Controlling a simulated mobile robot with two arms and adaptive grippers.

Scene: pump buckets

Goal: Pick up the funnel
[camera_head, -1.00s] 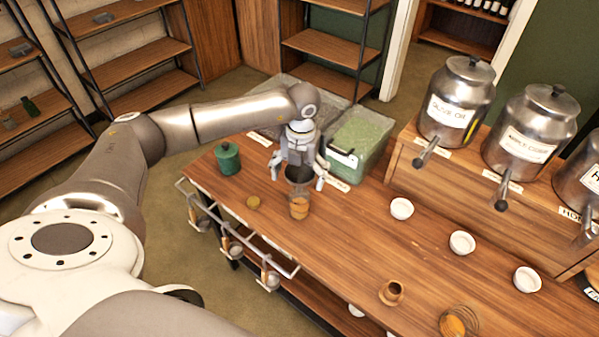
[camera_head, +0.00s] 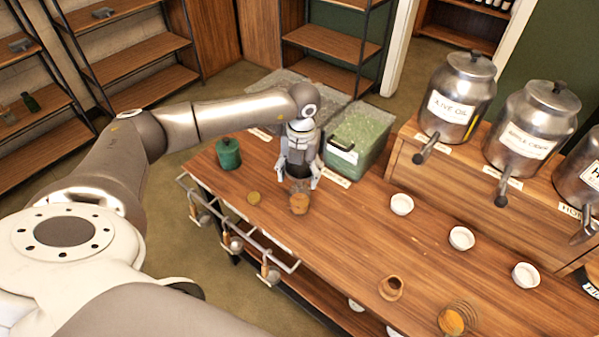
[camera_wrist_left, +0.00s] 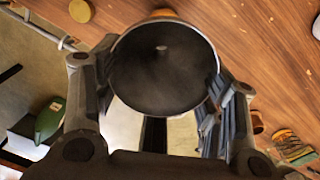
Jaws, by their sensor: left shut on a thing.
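The funnel shows in the left wrist view as a dark, wide round bowl (camera_wrist_left: 163,75) with a small hole and a pale rim. My left gripper (camera_head: 298,180) points down over the counter, its fingers shut on the funnel's two sides; they also flank it in the wrist view (camera_wrist_left: 160,85). In the head view the funnel is small and mostly hidden by the gripper. Just below it is a small jar with orange-brown contents (camera_head: 299,204); I cannot tell whether the funnel touches it. My right gripper is not in view.
Metal dispensers (camera_head: 457,100) stand on a raised shelf at right. A rail (camera_head: 245,226) runs along the front edge.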

